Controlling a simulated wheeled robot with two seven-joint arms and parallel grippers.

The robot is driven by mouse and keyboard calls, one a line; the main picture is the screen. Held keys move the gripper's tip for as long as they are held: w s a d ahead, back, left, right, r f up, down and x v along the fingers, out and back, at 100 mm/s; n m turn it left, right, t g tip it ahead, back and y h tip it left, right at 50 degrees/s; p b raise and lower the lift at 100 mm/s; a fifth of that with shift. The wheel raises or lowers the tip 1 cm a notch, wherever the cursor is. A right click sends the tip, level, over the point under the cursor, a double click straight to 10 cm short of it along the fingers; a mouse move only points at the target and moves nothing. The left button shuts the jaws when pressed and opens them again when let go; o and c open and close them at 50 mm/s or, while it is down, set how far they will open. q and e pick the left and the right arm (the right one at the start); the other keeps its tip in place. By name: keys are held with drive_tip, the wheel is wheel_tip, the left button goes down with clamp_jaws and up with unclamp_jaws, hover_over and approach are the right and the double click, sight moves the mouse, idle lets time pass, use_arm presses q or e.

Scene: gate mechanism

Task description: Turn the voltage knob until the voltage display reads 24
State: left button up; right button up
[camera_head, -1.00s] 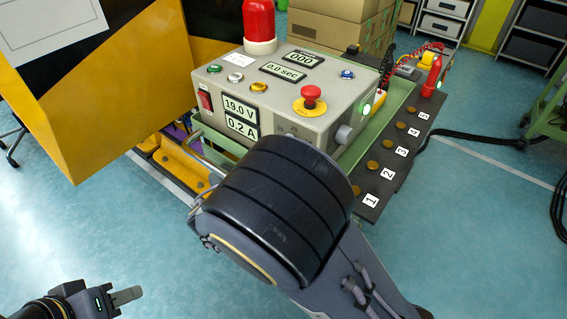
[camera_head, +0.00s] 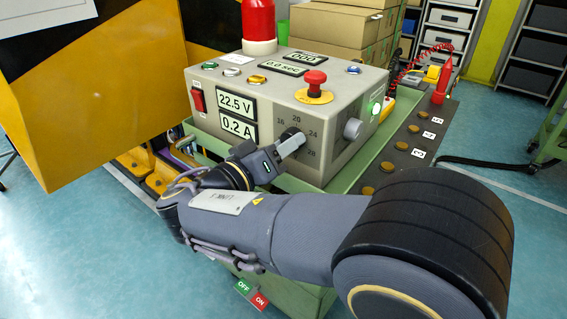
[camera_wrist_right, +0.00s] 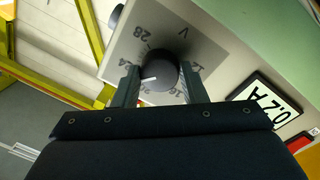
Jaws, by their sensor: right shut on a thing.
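The grey control box (camera_head: 340,150) carries the voltage display (camera_head: 236,101), which reads 22.5 V. Below it the current display (camera_head: 238,127) reads 0.2 A. My right gripper (camera_head: 297,139) is at the front face of the box, shut on the voltage knob. In the right wrist view the round black voltage knob (camera_wrist_right: 161,70) sits between the two fingers of my right gripper (camera_wrist_right: 159,78). Its white pointer line points left, on a dial with printed numbers. In the head view the gripper hides most of the knob. My left gripper is not in view.
A red mushroom button (camera_head: 314,81) and a red beacon (camera_head: 259,22) stand on top of the box. A grey side knob (camera_head: 352,128) and a lit green button (camera_head: 376,110) are on its right. A yellow-black panel (camera_head: 90,90) stands left.

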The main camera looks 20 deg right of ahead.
drive_tip(key=shift+f+m+b, duration=0.1)
drive_tip(key=shift+m+b, duration=1.7)
drive_tip(key=shift+b, duration=0.3)
drive_tip(key=o, duration=1)
drive_tip(key=shift+c, duration=0.2)
drive_tip(key=p+v, duration=0.1)
drive_tip(key=v, duration=0.5)
drive_tip(key=shift+s+a+r+p, duration=0.1)
drive_tip(key=shift+a+r+p, duration=0.15)
drive_tip(key=shift+p, duration=0.15)
drive_tip(key=shift+s+a+f, duration=0.15)
drive_tip(key=shift+s+a, duration=0.25)
drive_tip(key=shift+a, duration=0.1)
